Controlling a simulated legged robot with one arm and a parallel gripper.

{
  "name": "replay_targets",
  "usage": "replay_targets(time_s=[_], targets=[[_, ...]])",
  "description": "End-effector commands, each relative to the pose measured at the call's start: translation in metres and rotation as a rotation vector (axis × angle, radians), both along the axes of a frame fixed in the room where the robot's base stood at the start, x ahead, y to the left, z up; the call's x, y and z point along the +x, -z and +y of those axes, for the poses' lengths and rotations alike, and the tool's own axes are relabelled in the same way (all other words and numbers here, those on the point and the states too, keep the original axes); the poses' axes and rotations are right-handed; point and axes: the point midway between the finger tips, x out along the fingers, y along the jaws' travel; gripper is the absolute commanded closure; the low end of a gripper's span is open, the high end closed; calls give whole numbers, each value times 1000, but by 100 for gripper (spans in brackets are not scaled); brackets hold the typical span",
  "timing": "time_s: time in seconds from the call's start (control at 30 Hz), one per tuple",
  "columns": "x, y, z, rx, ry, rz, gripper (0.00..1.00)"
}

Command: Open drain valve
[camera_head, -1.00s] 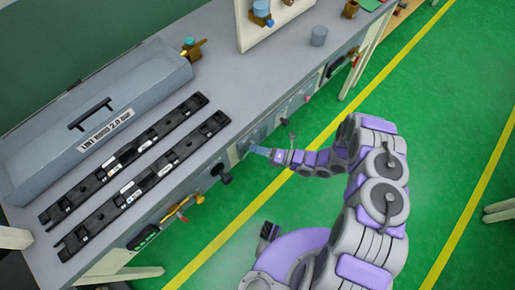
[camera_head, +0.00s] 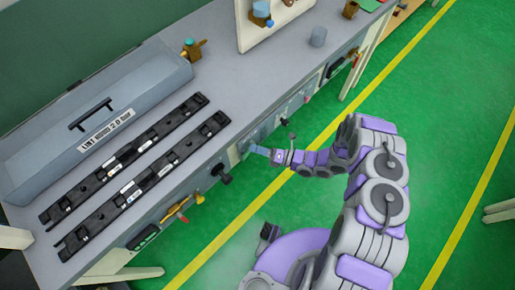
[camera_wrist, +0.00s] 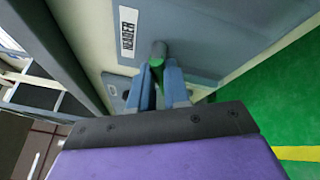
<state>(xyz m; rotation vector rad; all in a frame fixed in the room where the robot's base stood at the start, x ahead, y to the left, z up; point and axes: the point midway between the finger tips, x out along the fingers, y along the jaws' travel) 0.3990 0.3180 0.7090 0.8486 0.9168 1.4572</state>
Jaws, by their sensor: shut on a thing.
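My gripper (camera_head: 262,150) is at the bench's front face, just right of a black knob (camera_head: 222,174). In the wrist view its two blue-grey fingers (camera_wrist: 158,78) are closed around a green, rounded handle (camera_wrist: 157,50). The handle stands out from the grey front panel beside a white label with dark lettering (camera_wrist: 128,33). I take it for the drain valve's handle, but the fingers hide its lower part and its angle is unclear. The handle is too small to make out in the head view.
The grey bench (camera_head: 222,62) bears a long grey lidded box (camera_head: 85,120) and two black rails (camera_head: 150,175). Yellow and red levers (camera_head: 180,210) stick out of its front, left of my gripper. The green floor (camera_head: 440,110) is open to the right.

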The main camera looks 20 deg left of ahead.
Motion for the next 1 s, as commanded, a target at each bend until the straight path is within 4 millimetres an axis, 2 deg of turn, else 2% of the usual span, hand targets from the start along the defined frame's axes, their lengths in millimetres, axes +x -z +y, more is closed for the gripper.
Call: replay_targets(time_s=[0.47, 0.73, 0.77, 1.0], targets=[[0, 2, 0, 46, 4, 129, 100], [0, 2, 0, 47, 4, 132, 100], [0, 2, 0, 47, 4, 132, 83], [0, 1, 0, 49, 4, 130, 60]])
